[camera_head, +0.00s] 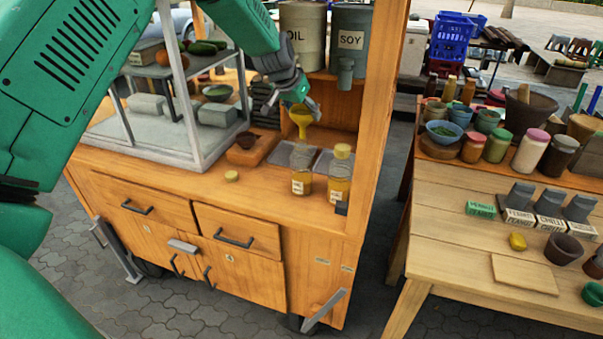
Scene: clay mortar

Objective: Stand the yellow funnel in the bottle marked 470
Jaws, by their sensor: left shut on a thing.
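My left gripper (298,96) is shut on the yellow funnel (302,117) at the cart's right end. The funnel is roughly upright, its stem pointing down. The left bottle (302,168), uncapped and holding amber liquid, stands just below the funnel. The stem's tip is at or just above this bottle's neck; I cannot tell whether it is inside. The right bottle (340,173), with a pale yellow cap, stands beside it. Both bottles have white labels too small to read, so I cannot tell which is marked 470. My right gripper is not in view.
A loose yellow cap (232,176) lies on the wooden counter (215,196). A wooden block with a dark cup (247,140) and a glass case (180,140) stand left of the bottles. A wooden post (377,100) rises at right. OIL (303,40) and SOY (351,40) canisters stand behind.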

